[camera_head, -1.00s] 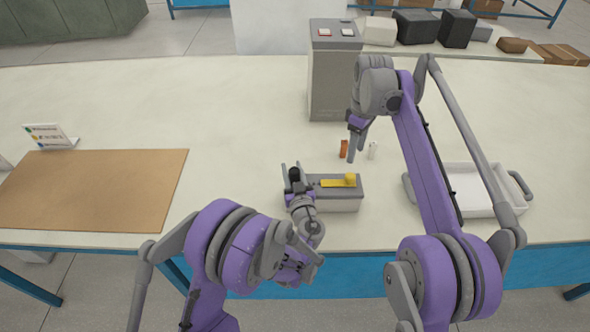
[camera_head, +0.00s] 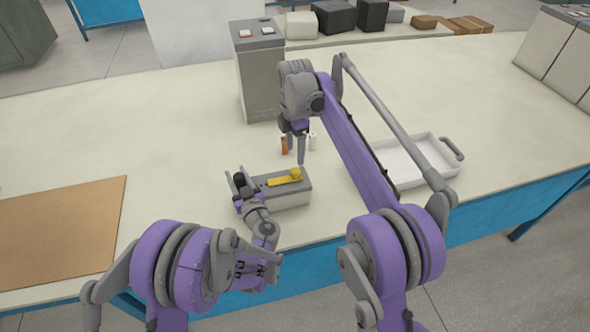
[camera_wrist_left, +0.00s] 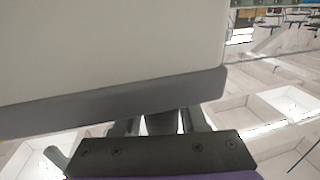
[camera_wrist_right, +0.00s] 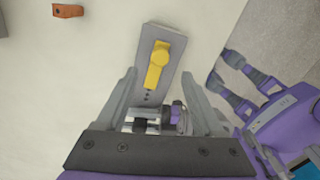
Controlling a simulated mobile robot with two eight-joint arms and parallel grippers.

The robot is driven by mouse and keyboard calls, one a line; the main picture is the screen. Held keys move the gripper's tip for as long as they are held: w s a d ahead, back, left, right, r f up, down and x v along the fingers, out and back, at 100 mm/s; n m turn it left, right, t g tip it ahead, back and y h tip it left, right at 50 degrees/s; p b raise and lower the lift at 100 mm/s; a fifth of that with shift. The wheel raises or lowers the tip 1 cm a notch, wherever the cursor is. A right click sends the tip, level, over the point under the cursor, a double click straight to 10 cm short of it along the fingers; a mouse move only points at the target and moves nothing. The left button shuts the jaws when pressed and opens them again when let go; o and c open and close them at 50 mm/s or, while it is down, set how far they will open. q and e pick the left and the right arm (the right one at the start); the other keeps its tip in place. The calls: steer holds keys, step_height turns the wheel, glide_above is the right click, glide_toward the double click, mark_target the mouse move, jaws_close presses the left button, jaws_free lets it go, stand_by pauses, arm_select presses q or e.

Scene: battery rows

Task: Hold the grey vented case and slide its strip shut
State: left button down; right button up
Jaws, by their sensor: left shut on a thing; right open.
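The grey vented case (camera_head: 290,198) stands on the table near its front edge, with a pale body and grey top. A yellow strip (camera_head: 283,182) with a round knob at its right end lies on the top; small dark holes show beyond its plain end in the right wrist view (camera_wrist_right: 157,65). My left gripper (camera_head: 236,182) is shut on the case's left end. In the left wrist view, a large pale face with a grey edge (camera_wrist_left: 120,105), apparently the case, fills much of the picture. My right gripper (camera_head: 295,158) is open and empty above and behind the case, fingers pointing down.
A grey cabinet-like box (camera_head: 260,75) stands further back. A white tray (camera_head: 432,152) is to the right, behind my right arm. A brown mat (camera_head: 62,230) lies at left.

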mark_target(295, 170)
step_height(295, 170, down, 9)
steer(key=shift+r, duration=0.15)
jaws_close()
stand_by(0.5)
stand_by(1.0)
